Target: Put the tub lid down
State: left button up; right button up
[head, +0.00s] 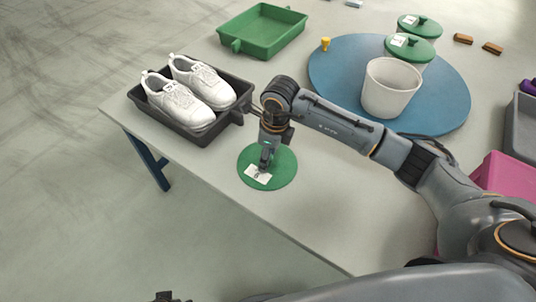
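The round green tub lid (284,176) with a white label lies flat, at or just above the near part of the table, front of the shoe tray. My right gripper (266,163) points down at the lid's middle, with its fingers closed around the knob, which they hide. Whether the lid touches the table is hard to tell. A white tub (390,92) stands open on the blue round mat (335,70). Only a small dark tip, probably of my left gripper (165,297), shows at the bottom edge.
A dark tray (201,137) with white shoes (205,82) sits left of the lid. A pink bin (503,174) stands right. The table's front edge is close to the lid.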

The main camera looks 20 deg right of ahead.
aim_at(273, 165)
pick_arm(q)
jog(key=shift+s+f, duration=0.15)
jog(key=shift+s, duration=0.1)
pick_arm(e)
jog(key=shift+r, duration=0.1)
pick_arm(q)
jog(key=f, duration=0.1)
jog(key=s+f+p, duration=0.1)
jog(key=f, duration=0.1)
jog(key=s+f, duration=0.1)
jog(key=shift+a+f, duration=0.2)
pick_arm(e)
notch_tip(273, 165, up, 12)
jog(key=d, duration=0.1)
jog(key=shift+s, duration=0.45)
pick_arm(q)
jog(key=shift+s, duration=0.1)
